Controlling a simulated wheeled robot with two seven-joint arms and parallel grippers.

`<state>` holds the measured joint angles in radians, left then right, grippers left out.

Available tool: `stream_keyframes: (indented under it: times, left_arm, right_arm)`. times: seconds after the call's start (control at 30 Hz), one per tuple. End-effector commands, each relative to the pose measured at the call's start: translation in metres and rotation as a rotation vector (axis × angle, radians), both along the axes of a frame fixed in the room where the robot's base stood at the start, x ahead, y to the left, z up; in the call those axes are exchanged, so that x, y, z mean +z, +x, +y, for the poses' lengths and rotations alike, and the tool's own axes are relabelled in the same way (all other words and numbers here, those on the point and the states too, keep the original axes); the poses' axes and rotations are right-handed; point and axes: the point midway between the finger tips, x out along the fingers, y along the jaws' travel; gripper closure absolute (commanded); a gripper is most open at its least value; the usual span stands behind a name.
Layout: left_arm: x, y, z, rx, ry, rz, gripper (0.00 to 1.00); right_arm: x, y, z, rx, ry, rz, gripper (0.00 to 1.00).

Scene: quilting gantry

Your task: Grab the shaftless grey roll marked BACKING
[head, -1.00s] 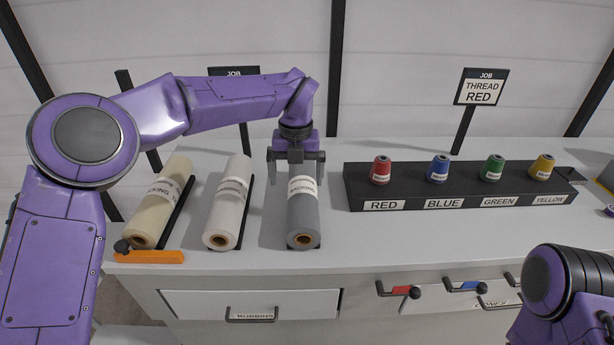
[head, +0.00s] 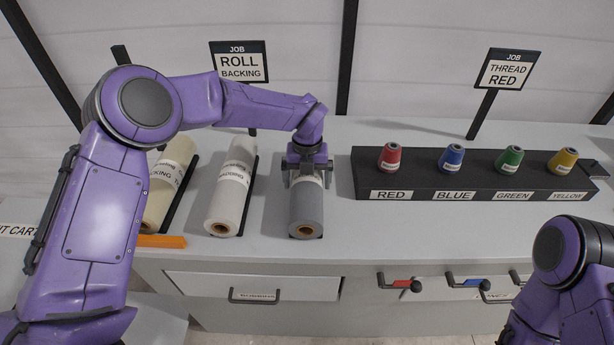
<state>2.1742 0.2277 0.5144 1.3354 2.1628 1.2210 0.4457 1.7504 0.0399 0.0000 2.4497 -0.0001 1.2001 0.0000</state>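The grey roll (head: 306,212) lies on the bench top, its brown open core facing me and no shaft showing in it. Its white label is mostly hidden by my gripper, so I cannot read it. My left gripper (head: 307,178) is down over the far half of the roll, with one finger on each side. The fingers look close to the roll's sides, but I cannot tell whether they press on it. The sign reading ROLL BACKING (head: 240,62) stands behind the rolls. My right arm shows at the lower right, its gripper out of view.
A white roll (head: 228,200) marked WADDING and a cream roll (head: 160,205) lie to the left, with dark strips beside them. An orange block (head: 160,241) is at the front left. A dark rack (head: 480,182) with coloured cones stands to the right. Drawers (head: 255,287) are below.

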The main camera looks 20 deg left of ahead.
Motion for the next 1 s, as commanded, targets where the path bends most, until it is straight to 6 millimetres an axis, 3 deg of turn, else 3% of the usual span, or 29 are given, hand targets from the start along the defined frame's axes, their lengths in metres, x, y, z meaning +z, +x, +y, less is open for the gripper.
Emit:
stream_keyframes:
  times: [0.17, 0.2, 0.37, 0.4, 0.77, 0.87, 1.0]
  left_arm:
    - [-0.001, 0.0, -0.001, -0.001, 0.0, -0.001, 0.0]
    - [-0.001, 0.0, -0.001, -0.001, 0.0, -0.001, 0.06]
    - [-0.001, 0.0, -0.001, -0.002, 0.0, -0.001, 0.59]
    - [0.0, 0.001, -0.001, -0.002, 0.0, -0.002, 0.61]
    - [0.01, 0.002, -0.001, -0.002, -0.001, -0.003, 0.61]
    - [0.027, 0.002, -0.001, -0.001, 0.0, -0.006, 0.61]
    - [0.06, -0.023, 0.01, -0.001, -0.005, -0.009, 0.61]
  right_arm:
    - [-0.001, 0.0, 0.0, 0.0, 0.001, 0.001, 1.0]
    - [-0.001, 0.0, 0.0, 0.0, 0.0, 0.001, 1.0]
    - [-0.001, 0.0, 0.0, 0.0, 0.0, 0.001, 1.0]
    - [0.0, -0.001, 0.0, 0.0, 0.001, 0.001, 1.0]
    - [-0.004, 0.0, 0.0, 0.0, 0.001, 0.001, 1.0]
    - [-0.009, 0.0, 0.0, 0.0, 0.001, 0.001, 1.0]
    - [-0.027, 0.0, 0.0, 0.0, 0.0, 0.0, 1.0]
